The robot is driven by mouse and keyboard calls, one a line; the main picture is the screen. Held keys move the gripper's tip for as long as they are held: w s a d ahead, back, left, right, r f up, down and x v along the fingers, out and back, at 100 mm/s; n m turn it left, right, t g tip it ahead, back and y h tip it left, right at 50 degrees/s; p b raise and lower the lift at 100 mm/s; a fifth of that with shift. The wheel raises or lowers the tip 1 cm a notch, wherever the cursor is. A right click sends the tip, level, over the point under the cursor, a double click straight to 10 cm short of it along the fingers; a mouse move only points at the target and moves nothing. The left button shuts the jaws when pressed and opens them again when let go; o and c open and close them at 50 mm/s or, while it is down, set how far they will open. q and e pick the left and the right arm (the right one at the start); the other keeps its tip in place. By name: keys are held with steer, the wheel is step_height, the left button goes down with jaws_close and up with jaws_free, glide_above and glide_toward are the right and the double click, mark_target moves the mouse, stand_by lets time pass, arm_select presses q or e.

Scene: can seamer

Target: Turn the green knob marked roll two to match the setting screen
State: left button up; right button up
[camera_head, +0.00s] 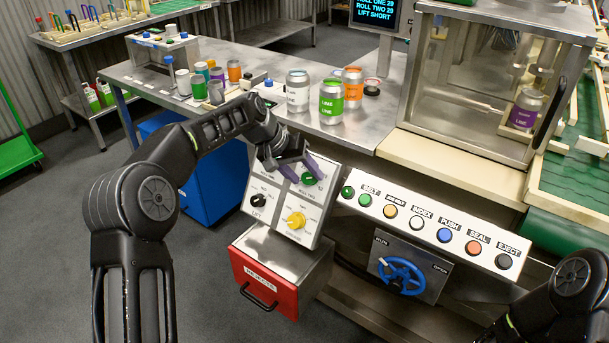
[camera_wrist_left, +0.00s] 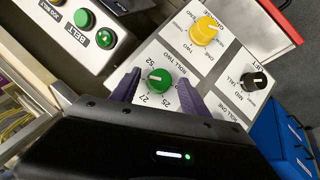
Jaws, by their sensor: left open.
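The green knob marked roll two (camera_head: 308,179) is on the tilted white knob panel (camera_head: 323,199). In the left wrist view the green knob (camera_wrist_left: 159,82) has a white mark toward the picture's left; its exact setting is hard to tell. My left gripper (camera_head: 294,172) is open at the panel. In the left wrist view its two purple fingers (camera_wrist_left: 158,92) stand on either side of the green knob, with gaps showing; contact is not visible. The setting screen (camera_head: 376,12) reads roll one 29, roll two 29, lift short. My right gripper is out of view.
On the same panel are a yellow knob (camera_head: 296,220) and a black lift knob (camera_head: 258,200). A row of buttons (camera_head: 444,235) lies to the right, above a blue handwheel (camera_head: 400,276). A red rejects drawer (camera_head: 268,287) sits below. Cans (camera_head: 332,102) stand on the bench behind.

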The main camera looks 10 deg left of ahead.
arm_select(q)
steer(key=v, duration=0.7)
steer(key=shift+r, duration=0.2)
steer(key=shift+s, duration=0.1)
